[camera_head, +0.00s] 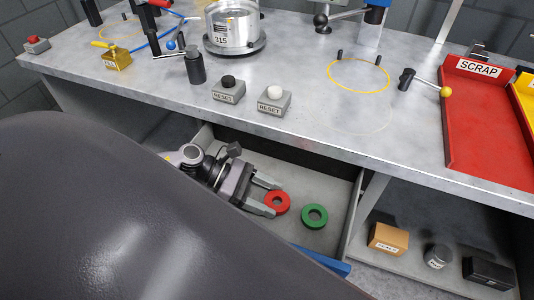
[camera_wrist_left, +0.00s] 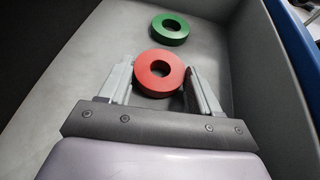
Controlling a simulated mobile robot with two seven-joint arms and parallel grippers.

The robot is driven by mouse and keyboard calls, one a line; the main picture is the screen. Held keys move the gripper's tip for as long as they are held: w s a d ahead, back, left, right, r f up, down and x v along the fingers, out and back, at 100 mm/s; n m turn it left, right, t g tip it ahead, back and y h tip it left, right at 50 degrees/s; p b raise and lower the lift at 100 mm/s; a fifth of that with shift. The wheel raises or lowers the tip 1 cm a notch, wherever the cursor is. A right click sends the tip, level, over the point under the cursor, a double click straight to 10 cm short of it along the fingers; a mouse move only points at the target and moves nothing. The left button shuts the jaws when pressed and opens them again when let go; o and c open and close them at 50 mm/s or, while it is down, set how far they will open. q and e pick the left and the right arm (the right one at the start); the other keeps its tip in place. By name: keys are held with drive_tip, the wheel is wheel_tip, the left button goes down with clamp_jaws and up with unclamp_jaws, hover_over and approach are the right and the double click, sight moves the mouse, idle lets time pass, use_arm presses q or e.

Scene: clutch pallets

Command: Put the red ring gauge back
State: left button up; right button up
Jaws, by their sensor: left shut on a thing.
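The red ring gauge (camera_head: 287,203) is in the open drawer (camera_head: 335,190) under the bench. My left gripper (camera_head: 274,200) reaches into the drawer and is shut on the ring, one finger on each side. In the left wrist view the ring (camera_wrist_left: 158,89) sits between the fingertips of the gripper (camera_wrist_left: 158,72), above or on the grey drawer floor; I cannot tell if it touches. A green ring gauge (camera_head: 323,223) lies flat on the drawer floor beside it, and in the left wrist view it (camera_wrist_left: 160,37) is beyond the red ring. My right gripper is not in view.
The bench top (camera_head: 310,120) overhangs the back of the drawer. The drawer's blue front (camera_head: 325,263) is at the near side. A red SCRAP tray (camera_head: 485,130) is at the right of the bench. An orange box (camera_head: 388,237) stands on the lower shelf right of the drawer.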

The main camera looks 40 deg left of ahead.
use_arm(q)
drive_tip(key=o, duration=1.3)
drive_tip(key=shift+r+p, duration=0.25)
drive_tip(key=shift+p, duration=0.1)
drive_tip(key=shift+r+p, duration=0.35)
drive_tip(key=shift+p, duration=0.1)
drive_tip(key=b+v, duration=0.1)
drive_tip(key=v, duration=0.5)
drive_tip(key=shift+a+f, duration=0.1)
drive_tip(key=shift+s+a+r, duration=0.25)
drive_tip(key=shift+a+r, duration=0.05)
drive_tip(key=shift+a, duration=0.2)
drive_tip(key=shift+r, duration=0.1)
